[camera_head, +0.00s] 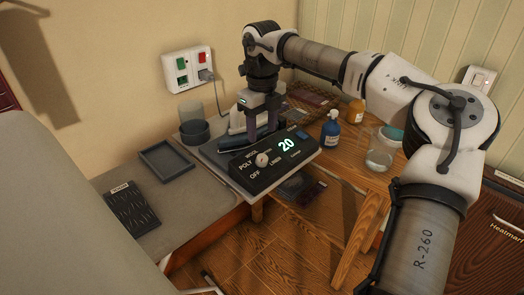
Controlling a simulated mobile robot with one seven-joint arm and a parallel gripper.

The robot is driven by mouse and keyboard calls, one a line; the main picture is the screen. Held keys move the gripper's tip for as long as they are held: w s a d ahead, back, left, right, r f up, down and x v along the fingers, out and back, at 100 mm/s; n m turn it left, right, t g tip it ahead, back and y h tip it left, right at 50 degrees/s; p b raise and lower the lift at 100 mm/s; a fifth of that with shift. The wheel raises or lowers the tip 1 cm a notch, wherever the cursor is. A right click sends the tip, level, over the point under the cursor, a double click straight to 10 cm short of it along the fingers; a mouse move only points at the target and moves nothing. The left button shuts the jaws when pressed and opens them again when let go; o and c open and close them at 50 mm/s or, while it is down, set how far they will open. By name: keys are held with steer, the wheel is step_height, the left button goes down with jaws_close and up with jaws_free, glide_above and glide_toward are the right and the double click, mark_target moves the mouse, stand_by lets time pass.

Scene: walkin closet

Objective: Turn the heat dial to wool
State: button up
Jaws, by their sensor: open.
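The heat dial (262,159) is a small pale round knob on the sloped front of a black control box (283,168). The labels WOOL, POLY, OFF and LINEN stand around it, and a lit green display reads 20. I cannot tell which label the dial points to. My gripper (262,134) points down just behind the dial, over the back of the box, with its fingers apart and nothing visible between them. It appears clear of the dial. A grey-white iron (237,122) stands behind and left of my gripper, partly hidden by it.
A grey tray (166,160), a dark ribbed pad (132,208) and grey cups (195,131) are at the left. A blue bottle (330,131), an orange bottle (355,111) and a glass jar (380,154) stand right of the box. A wall socket (188,69) holds a plug.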

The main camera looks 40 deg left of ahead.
mark_target(262, 157)
step_height(262, 157, down, 8)
steer(key=shift+f+p, duration=0.15)
steer(key=shift+p, duration=0.4)
steer(key=c, duration=1)
